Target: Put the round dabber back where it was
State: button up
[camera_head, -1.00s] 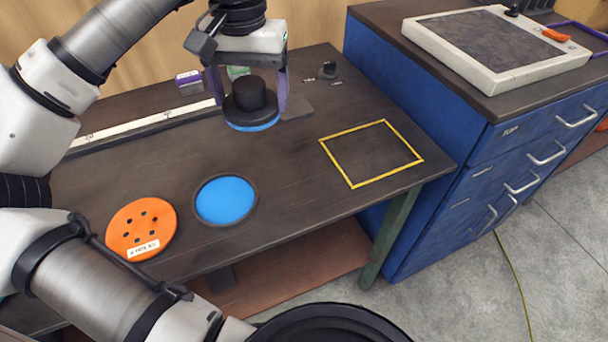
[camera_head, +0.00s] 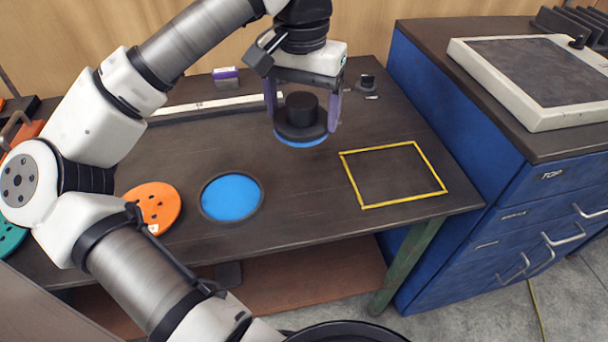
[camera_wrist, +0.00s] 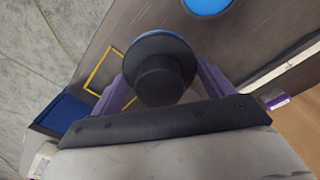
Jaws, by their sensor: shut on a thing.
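The round dabber (camera_head: 301,118) is black with a thick round knob on a wider disc and a blue underside. My gripper (camera_head: 303,112) is shut on it, with one purple finger on each side, and appears to hold it above the bench. In the wrist view the dabber (camera_wrist: 160,68) sits between the two purple fingers of my gripper (camera_wrist: 165,85). A blue round pad in a dark ring (camera_head: 231,197) lies on the bench, left of and nearer than the dabber. A yellow rectangular outline (camera_head: 393,174) is marked on the bench to the right.
An orange disc with holes (camera_head: 156,205) lies at the bench's left front. A white ruler strip (camera_head: 213,106) and a small purple-and-white box (camera_head: 226,76) are at the back. A small dark item (camera_head: 367,84) stands back right. A blue cabinet (camera_head: 455,130) borders the bench's right side.

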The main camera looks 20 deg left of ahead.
aim_at(302, 123)
notch_tip(302, 123, down, 15)
jog(key=shift+r+p, duration=0.2)
jog(key=shift+p, duration=0.7)
jog(key=shift+f, duration=0.25)
jog(key=shift+f+b, duration=0.25)
jog(key=shift+b, duration=0.1)
jog(key=o, duration=0.8)
jog(key=shift+r, duration=0.1)
jog(key=shift+o, duration=0.2)
jog(key=shift+r, duration=0.1)
jog(key=shift+r+p, duration=0.2)
jog(key=shift+p, duration=0.25)
notch_tip(302, 123, up, 12)
jog(key=shift+f+b, duration=0.1)
jog(key=shift+b, duration=0.7)
